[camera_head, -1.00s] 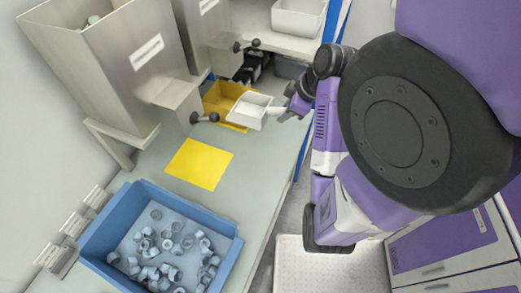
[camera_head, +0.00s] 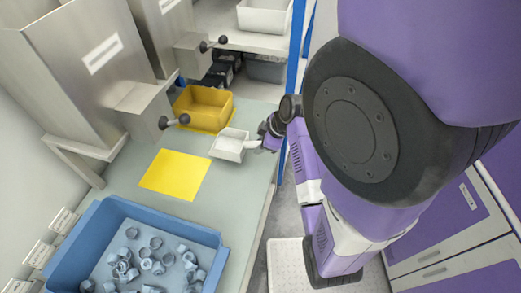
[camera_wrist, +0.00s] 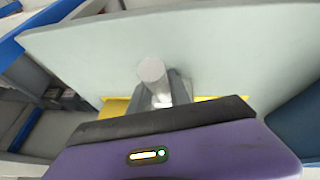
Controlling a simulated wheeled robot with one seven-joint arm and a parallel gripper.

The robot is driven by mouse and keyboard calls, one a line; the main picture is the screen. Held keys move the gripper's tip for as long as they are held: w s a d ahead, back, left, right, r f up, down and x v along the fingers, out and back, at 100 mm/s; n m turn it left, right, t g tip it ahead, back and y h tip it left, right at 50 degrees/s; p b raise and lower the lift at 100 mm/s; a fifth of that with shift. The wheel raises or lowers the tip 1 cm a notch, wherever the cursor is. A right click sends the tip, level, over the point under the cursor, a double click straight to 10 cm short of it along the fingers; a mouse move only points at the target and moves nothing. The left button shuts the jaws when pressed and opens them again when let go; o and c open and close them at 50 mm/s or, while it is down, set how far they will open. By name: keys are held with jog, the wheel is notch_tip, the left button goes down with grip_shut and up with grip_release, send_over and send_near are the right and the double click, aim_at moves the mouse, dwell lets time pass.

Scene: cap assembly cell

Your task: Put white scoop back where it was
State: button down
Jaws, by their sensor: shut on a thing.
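The white scoop (camera_head: 229,146) is a shallow rectangular tray with a short handle. In the head view it is over the grey-green worktop, to the right of the flat yellow mat and nearer than the yellow bin. My gripper (camera_head: 264,142) is shut on its handle from the right. In the wrist view, the pale round handle end (camera_wrist: 152,70) shows between my gripper's fingers (camera_wrist: 165,90); the scoop's tray is hidden there. The scoop looks about level. I cannot tell whether it touches the worktop.
The yellow mat (camera_head: 174,176) lies bare on the worktop (camera_head: 222,193). The yellow bin (camera_head: 207,107) stands behind, below metal hoppers (camera_head: 85,55) with black-knobbed levers. A blue bin (camera_head: 77,241) holding several grey caps is at the front. A white bin (camera_head: 264,16) is on the back shelf.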

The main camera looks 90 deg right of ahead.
jog(key=shift+f, duration=1.55)
jog(key=c, duration=1.2)
grip_release()
jog(key=v, duration=1.2)
